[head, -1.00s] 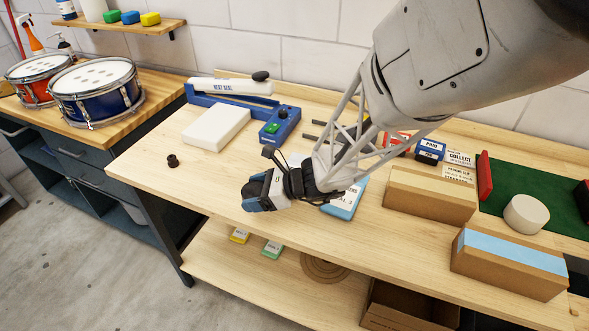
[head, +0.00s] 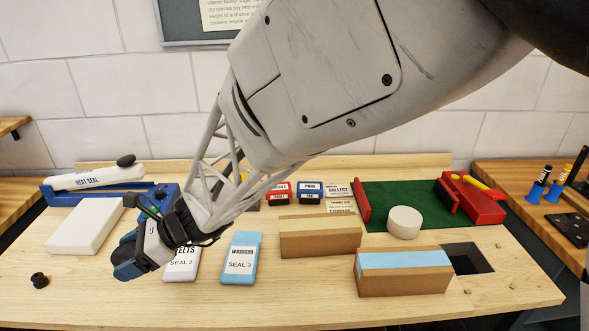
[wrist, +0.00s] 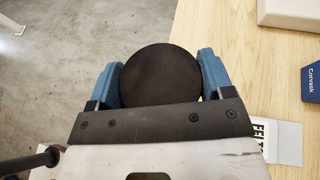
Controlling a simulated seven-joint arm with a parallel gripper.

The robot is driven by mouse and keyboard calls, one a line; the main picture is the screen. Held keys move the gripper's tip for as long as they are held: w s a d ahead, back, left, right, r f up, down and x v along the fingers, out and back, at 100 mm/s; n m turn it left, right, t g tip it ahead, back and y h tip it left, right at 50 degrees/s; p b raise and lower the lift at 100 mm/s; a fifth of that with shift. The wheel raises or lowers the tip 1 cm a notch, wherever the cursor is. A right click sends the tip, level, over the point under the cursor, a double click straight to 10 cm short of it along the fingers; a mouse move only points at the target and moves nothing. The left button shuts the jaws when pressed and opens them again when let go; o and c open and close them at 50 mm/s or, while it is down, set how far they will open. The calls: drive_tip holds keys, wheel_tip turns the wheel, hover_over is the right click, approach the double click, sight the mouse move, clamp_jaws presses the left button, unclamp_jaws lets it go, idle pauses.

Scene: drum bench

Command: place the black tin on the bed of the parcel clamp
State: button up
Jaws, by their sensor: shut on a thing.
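The black tin (wrist: 160,75) is a round, dark disc seen from above in the wrist view, between the two blue fingers. My gripper (wrist: 160,78) is shut on it. A round cream tin (head: 404,222) stands on the bed's front part.
Two cardboard boxes (head: 320,238) (head: 403,284) stand before the clamp, the nearer with a blue top. Seal packets (head: 240,260) lie right of my gripper. A heat sealer (head: 95,180), white block (head: 85,224) and small black piece (head: 39,281) are left. A dark opening (head: 468,259) is front right.

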drive_tip(key=w+d+m+t, duration=0.8)
drive_tip(key=w+d+t, duration=0.1)
drive_tip(key=w+d, duration=2.3)
drive_tip(key=w+d+m+t+h, duration=0.2)
drive_tip(key=w+d, duration=0.1)
drive_tip(key=d, duration=1.1)
drive_tip(key=w+d+m+t+h, duration=0.2)
drive_tip(key=w+d+m, duration=0.1)
drive_tip(key=d, duration=1.1)
drive_tip(key=w+d+m+t+h, duration=0.2)
drive_tip(key=w+d, duration=0.1)
drive_tip(key=d, duration=1.1)
drive_tip(key=shift+t, duration=0.3)
wheel_tip(320, 180, down, 5)
drive_tip(key=shift+s+d+r, duration=0.1)
drive_tip(key=shift+s, duration=0.05)
drive_tip(key=shift+f, duration=3.2)
